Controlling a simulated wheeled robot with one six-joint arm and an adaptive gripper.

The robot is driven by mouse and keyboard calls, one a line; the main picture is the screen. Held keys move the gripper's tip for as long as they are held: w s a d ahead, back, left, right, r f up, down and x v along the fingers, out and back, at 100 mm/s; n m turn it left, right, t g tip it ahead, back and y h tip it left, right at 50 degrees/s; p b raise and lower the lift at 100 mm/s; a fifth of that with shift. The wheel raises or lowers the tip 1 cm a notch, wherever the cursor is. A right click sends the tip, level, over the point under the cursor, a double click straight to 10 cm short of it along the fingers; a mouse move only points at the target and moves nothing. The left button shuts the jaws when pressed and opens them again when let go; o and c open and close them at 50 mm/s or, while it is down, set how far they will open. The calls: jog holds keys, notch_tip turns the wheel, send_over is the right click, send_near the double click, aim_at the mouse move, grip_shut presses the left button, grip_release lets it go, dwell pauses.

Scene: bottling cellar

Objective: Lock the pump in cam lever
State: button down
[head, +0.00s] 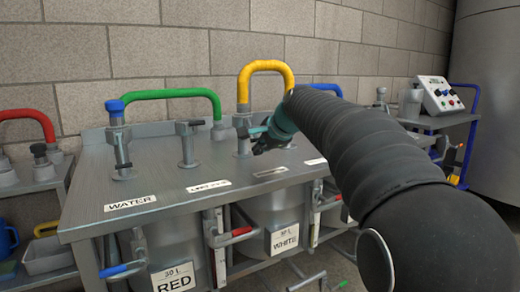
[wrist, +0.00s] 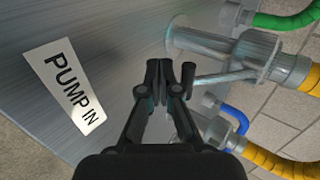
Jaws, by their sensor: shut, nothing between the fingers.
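The pump in coupling, a grey metal fitting on the yellow hose, shows in the wrist view (wrist: 215,46) and behind my gripper in the head view (head: 242,125). Its cam lever (wrist: 225,77) is a thin metal arm that runs left from the coupling to a dark grip (wrist: 188,80). The PUMP IN label (wrist: 66,85) lies on the steel top, left of my gripper. My gripper (wrist: 172,65) is shut and empty. Its right finger is close beside the lever's grip; I cannot tell whether they touch. In the head view my gripper (head: 262,143) partly hides the coupling.
The steel bench (head: 150,175) carries other fittings, including a blue-capped one (head: 117,130) and a short post (head: 188,145). Yellow (head: 267,67) and green (head: 172,94) hoses arch behind. Bins labelled RED (head: 175,278) and WHITE (head: 284,238) stand below.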

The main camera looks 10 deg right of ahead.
jog(key=shift+r, duration=0.15)
dwell(0.7)
jog(key=shift+r+p, duration=0.9)
jog(key=s+d+r, duration=0.2)
jog(key=s, duration=0.4)
jog(key=s+d+r, duration=0.1)
jog(key=s+d, duration=0.2)
jog(key=s, duration=0.3)
notch_tip(320, 180, up, 6)
jog(key=s+t+p, duration=0.2)
jog(key=p, duration=0.2)
jog(key=shift+y, duration=0.5)
jog(key=x, duration=1.4)
jog(key=shift+w+d+r, duration=0.2)
jog(key=shift+d, duration=0.1)
jog(key=shift+f, duration=0.1)
